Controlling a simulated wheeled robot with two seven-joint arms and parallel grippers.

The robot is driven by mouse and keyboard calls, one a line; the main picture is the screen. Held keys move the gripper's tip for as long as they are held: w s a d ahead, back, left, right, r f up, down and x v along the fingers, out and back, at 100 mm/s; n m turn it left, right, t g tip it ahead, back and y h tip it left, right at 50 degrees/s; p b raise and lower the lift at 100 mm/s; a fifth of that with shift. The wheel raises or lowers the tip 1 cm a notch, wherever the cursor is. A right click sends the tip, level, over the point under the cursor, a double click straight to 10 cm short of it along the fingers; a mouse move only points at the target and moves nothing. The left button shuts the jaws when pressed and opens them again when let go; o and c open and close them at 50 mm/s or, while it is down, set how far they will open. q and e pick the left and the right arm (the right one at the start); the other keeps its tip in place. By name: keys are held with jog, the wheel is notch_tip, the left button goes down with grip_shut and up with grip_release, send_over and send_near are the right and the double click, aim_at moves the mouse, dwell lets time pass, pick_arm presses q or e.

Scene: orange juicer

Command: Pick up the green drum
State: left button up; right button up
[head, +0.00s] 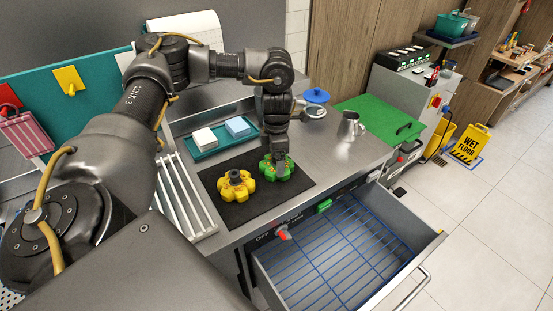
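The green drum (268,171) is a lobed, flower-shaped part with small yellow marks. It rests on the black mat (285,194) on the steel counter, just right of a similar yellow drum (237,187). My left gripper (279,157) points straight down at the green drum's top, its fingers at the drum's centre. The fingertips are too small and partly hidden, so whether they are closed on the drum is unclear. My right gripper is not in the picture.
A teal tray (205,154) with a white and a light-blue block lies behind the mat. A steel jug (350,126) and a green board (385,121) are to the right. An open drawer (420,262) with a blue wire rack juts out below the counter's front edge.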

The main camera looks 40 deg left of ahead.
pick_arm(q)
jog(key=shift+s+f, duration=0.1)
jog(key=shift+r, duration=0.35)
jog(key=c, duration=1.3)
notch_tip(320, 180, up, 2)
jog(key=shift+r, duration=0.1)
grip_shut()
jog(key=s+d+r+b, duration=0.2)
jog(key=s+d+r, duration=0.2)
jog(key=d+r, duration=0.6)
jog(key=d, duration=0.3)
jog(key=shift+d, duration=0.25)
